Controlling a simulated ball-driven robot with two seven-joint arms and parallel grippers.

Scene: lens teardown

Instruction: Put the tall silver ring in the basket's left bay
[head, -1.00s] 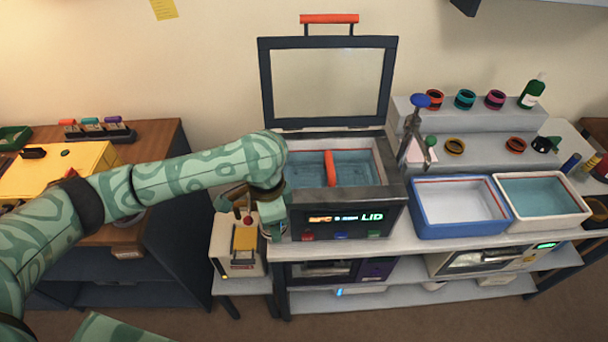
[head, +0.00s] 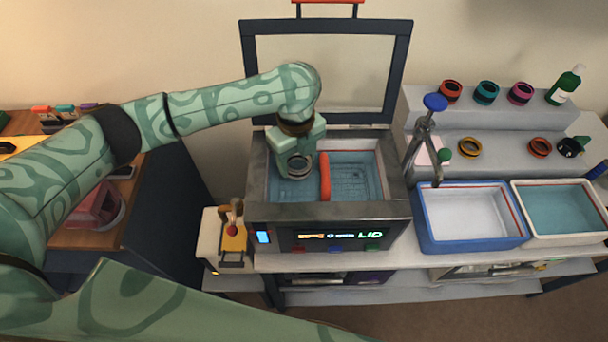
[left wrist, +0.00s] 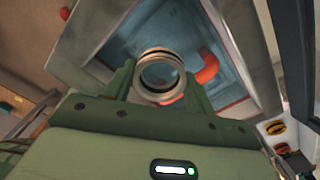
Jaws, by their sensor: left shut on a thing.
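My left gripper (head: 298,160) is shut on the tall silver ring (head: 299,176), holding it over the left bay of the basket inside the open cleaner tank. In the left wrist view the ring (left wrist: 160,52) sits between the two green fingers, its opening facing the camera. The basket's orange-red divider (head: 325,176) stands just right of the ring. The left bay (head: 285,192) shows blue below and beside the gripper. The right bay (head: 350,180) looks empty. The gap between the ring and the bay floor is hard to judge. My right gripper is out of view.
The tank's raised lid (head: 402,75) stands behind the arm. A blue-headed tap (head: 434,103) stands at the tank's right, with a blue-rimmed tray (head: 470,212) and a white tray (head: 560,212) beyond. Several coloured rings stand on the back shelves.

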